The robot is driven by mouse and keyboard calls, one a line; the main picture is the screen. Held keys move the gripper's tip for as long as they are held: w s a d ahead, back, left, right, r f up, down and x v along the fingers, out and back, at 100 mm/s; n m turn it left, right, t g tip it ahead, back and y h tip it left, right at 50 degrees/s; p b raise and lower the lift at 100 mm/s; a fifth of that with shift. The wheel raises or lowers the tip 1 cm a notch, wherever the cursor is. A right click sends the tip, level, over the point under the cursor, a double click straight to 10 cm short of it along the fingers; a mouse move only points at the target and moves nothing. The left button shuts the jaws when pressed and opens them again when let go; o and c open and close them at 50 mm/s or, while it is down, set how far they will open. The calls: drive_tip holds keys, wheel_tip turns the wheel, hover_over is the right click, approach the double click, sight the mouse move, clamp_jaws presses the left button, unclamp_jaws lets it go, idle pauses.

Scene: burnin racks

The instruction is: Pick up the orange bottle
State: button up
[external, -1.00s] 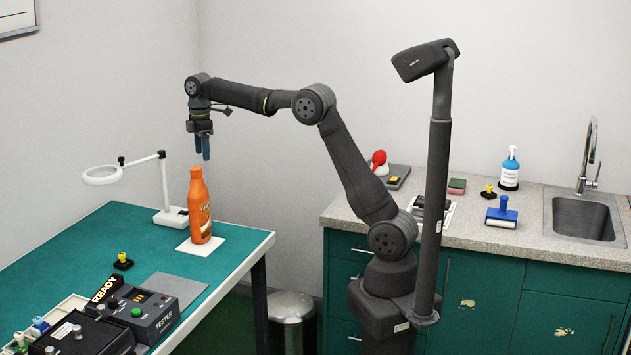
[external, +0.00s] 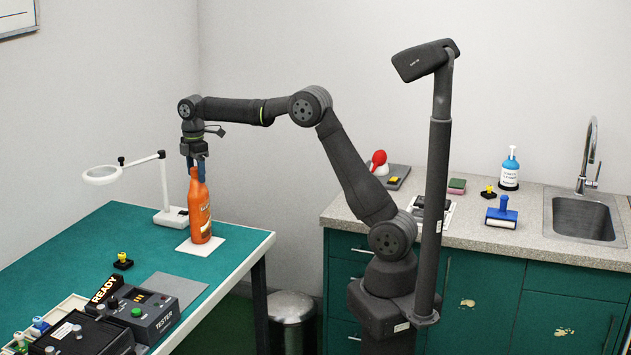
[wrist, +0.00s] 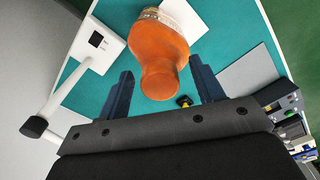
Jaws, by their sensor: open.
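The orange bottle (external: 199,212) stands upright on a white square (external: 214,246) on the green table. It also shows in the wrist view (wrist: 160,62), seen from above with its cap end towards me. My gripper (external: 195,170) points down at the bottle's neck. Its blue fingers are open, and in the wrist view (wrist: 163,88) one lies on each side of the bottle's top, with gaps between. Nothing is held.
A white magnifier lamp (external: 163,190) stands close behind the bottle, to its left. A tester box (external: 142,312), a grey mat (external: 176,290) and a small black-and-yellow stamp (external: 122,261) lie nearer the front of the green table (external: 85,245).

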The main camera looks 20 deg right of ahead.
clamp_jaws()
drive_tip(key=shift+r, duration=0.15)
drive_tip(key=shift+r, duration=0.15)
